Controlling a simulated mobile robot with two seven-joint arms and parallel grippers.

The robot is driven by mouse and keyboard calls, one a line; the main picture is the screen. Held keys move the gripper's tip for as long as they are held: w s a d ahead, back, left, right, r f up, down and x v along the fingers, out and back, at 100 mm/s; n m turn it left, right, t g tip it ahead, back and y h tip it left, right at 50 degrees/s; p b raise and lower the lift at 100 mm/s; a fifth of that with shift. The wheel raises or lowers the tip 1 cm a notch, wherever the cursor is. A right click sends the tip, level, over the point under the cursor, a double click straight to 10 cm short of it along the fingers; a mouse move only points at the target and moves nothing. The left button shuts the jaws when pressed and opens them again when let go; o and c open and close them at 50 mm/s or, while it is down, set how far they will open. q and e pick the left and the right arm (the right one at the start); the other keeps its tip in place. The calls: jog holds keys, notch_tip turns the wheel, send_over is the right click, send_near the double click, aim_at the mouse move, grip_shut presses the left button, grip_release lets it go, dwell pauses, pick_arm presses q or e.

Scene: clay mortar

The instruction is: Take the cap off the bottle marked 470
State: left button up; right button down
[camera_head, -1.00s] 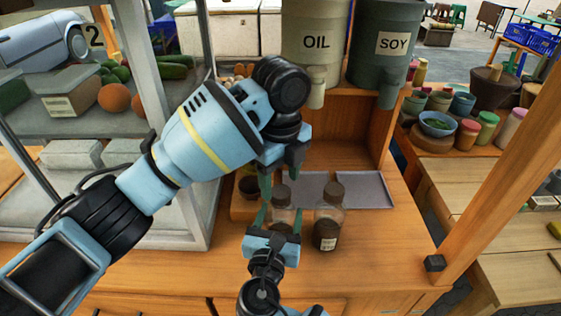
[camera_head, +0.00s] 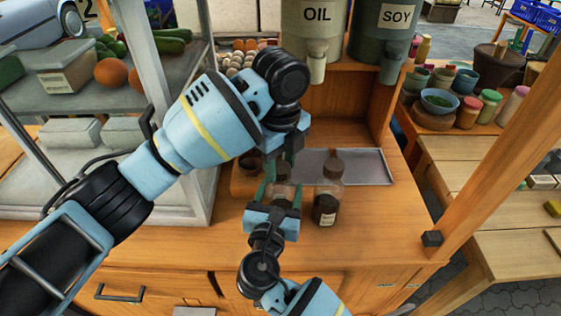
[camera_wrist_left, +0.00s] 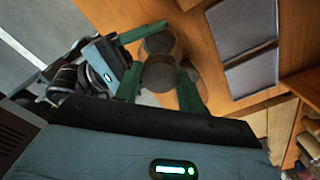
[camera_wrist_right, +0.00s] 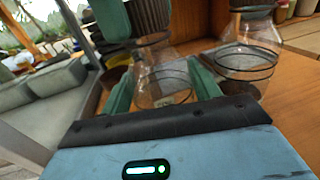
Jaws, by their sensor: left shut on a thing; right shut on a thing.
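Two clear bottles with dark caps stand side by side on the wooden counter. The left bottle (camera_head: 282,190) is between the fingers of my right gripper (camera_head: 272,207), which is shut around its body from the near side. My left gripper (camera_head: 282,165) reaches down from above and is shut on that bottle's cap (camera_wrist_left: 158,77). The cap appears seated on the bottle's neck. The right bottle (camera_head: 328,192) has a dark filling and a white label and stands free. I cannot read a 470 on either bottle. The held bottle also shows in the right wrist view (camera_wrist_right: 163,85).
A grey tray (camera_head: 365,168) lies behind the bottles. A small dark bowl (camera_head: 250,163) is at the left. OIL (camera_head: 312,40) and SOY (camera_head: 384,35) containers stand on a shelf above. The counter to the right is clear.

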aim_at(280, 166)
pick_arm(q)
jog(key=n, duration=1.3)
jog(key=shift+r, duration=0.25)
dwell(0.4)
jog(key=shift+r, duration=0.55)
jog(key=shift+r, duration=0.35)
jog(key=shift+r, duration=2)
